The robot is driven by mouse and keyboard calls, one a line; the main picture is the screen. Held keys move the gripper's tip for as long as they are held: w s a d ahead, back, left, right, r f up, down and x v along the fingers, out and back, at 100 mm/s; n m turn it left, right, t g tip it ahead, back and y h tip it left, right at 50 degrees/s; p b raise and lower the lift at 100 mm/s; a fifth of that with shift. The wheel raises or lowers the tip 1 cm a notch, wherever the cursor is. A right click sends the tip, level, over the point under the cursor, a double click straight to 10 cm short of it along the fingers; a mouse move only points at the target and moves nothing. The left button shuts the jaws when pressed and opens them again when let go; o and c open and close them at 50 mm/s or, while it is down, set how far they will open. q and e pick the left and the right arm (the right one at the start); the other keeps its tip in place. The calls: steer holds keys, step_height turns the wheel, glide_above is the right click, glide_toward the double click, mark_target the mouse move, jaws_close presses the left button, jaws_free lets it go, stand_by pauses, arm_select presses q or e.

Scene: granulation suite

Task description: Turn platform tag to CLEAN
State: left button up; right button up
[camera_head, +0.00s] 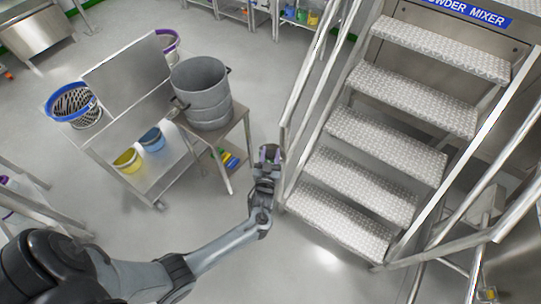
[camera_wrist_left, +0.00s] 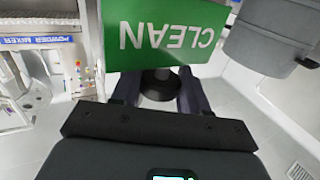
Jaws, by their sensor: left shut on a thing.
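The platform tag (camera_wrist_left: 165,52) shows a green face with white CLEAN lettering, upside down in the left wrist view. My left gripper (camera_head: 269,153) is at the left side of the metal stairs, beside the lower handrail. In the left wrist view, its two dark fingers (camera_wrist_left: 158,88) are shut on the tag's lower part, around a dark round piece. The tag's face cannot be made out in the head view. My right gripper is not in view.
The platform stairs (camera_head: 385,140) with tubular handrails (camera_head: 312,85) rise right of my left gripper. A steel table (camera_head: 240,115) with a grey drum (camera_head: 203,92) stands to the left. A cart (camera_head: 125,165) holds baskets and buckets. The floor in front is clear.

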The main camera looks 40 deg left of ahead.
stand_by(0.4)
arm_select(q)
steer(key=o, duration=1)
steer(key=v, duration=1)
steer(key=shift+s+d+p, duration=0.25)
steer(key=shift+d+p, duration=0.1)
steer(key=shift+p, duration=0.05)
